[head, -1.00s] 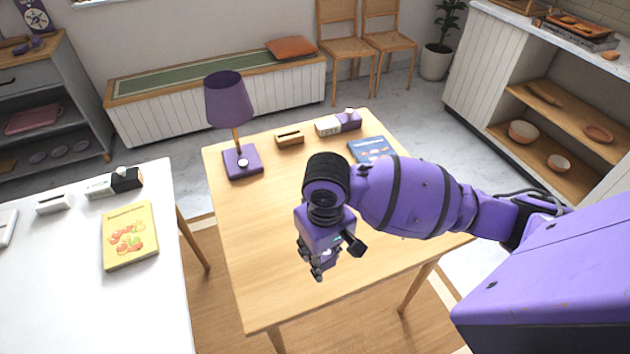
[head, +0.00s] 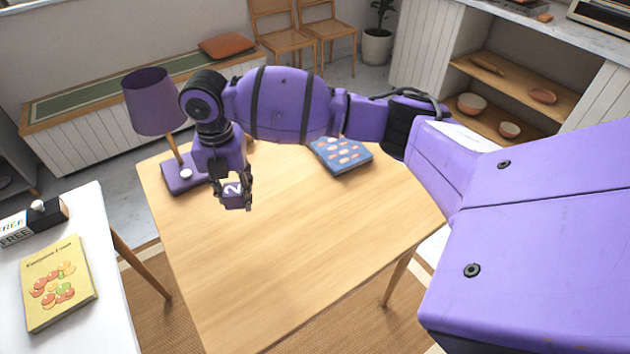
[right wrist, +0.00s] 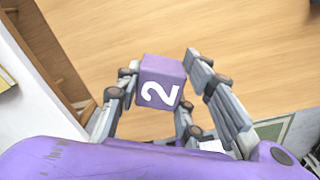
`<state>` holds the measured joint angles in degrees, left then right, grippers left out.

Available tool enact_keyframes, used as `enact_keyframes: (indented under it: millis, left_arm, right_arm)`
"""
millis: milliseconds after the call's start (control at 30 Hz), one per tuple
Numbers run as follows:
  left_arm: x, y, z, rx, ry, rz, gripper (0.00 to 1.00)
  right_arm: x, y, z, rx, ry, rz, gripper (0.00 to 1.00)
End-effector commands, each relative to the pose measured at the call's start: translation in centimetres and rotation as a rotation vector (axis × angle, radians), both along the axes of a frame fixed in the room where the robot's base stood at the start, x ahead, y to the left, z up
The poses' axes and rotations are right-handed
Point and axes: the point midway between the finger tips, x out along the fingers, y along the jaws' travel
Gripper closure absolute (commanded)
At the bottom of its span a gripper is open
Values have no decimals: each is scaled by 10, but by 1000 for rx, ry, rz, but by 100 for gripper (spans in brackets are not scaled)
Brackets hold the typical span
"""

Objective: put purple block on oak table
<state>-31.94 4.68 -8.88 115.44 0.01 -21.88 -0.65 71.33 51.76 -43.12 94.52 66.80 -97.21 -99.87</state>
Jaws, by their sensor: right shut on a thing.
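The purple block (head: 234,190) has a white "2" on one face. It also shows in the right wrist view (right wrist: 161,83), between the fingers. My right gripper (head: 236,198) is shut on it and holds it over the left part of the oak table (head: 290,250), in front of the purple lamp. The wood surface spreads behind the block in the right wrist view; the height of the block above it is hard to judge. My left gripper is out of view.
The purple lamp (head: 155,105) stands at the table's back left, close to my right gripper. A blue book (head: 342,154) lies near the back right. A white table (head: 95,215) with a yellow book (head: 58,285) is at the left. The oak table's middle and front are clear.

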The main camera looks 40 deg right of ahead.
Motion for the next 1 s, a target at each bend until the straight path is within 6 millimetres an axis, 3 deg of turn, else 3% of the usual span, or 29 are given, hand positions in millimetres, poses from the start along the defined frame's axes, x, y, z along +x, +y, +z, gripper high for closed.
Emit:
enact_keyframes:
  millis: [200,367,467,767,1000]
  left_arm:
    - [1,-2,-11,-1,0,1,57]
    - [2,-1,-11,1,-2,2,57]
    - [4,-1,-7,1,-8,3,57]
    - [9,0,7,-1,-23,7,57]
    - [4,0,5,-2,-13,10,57]
  right_arm:
    - [32,4,14,2,-3,361,91]
    - [37,2,19,0,-3,468,91]
    - [29,-9,15,-1,-1,484,91]
    - [-21,-64,-17,-1,0,480,91]
    - [-44,-88,-59,1,0,481,91]
